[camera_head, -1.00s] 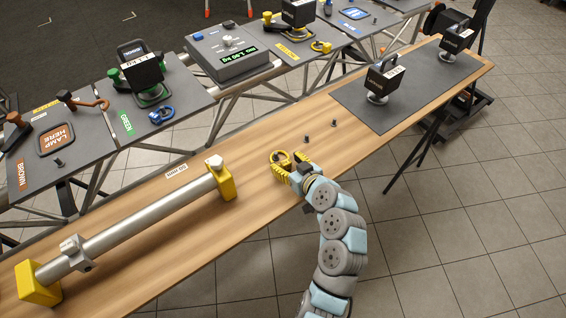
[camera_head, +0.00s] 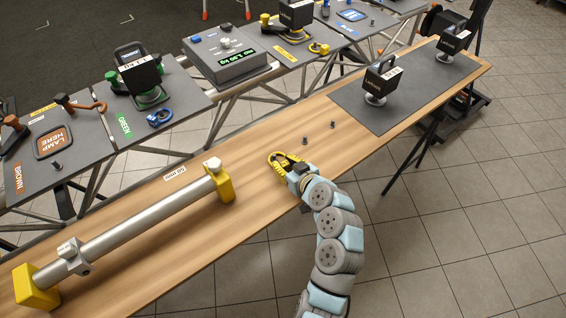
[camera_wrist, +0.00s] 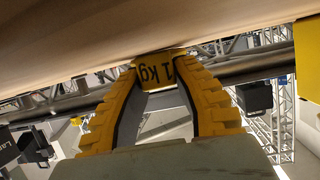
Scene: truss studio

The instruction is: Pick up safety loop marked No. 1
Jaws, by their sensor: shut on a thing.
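My gripper (camera_head: 282,162) is low at the wooden table top, its yellow ribbed fingers closed in. In the wrist view, the fingers (camera_wrist: 158,80) are shut on a small yellow piece with black "1 kg" lettering (camera_wrist: 165,70), which I take as the yellow safety loop. In the head view, the loop is mostly hidden by the fingers. I cannot read a "No. 1" mark on it. The wooden surface shows close above the piece in the wrist view; whether they touch I cannot tell.
A long metal tube (camera_head: 140,220) in yellow end blocks lies left on the table. Two small dark pegs (camera_head: 305,140) stand just beyond my gripper.

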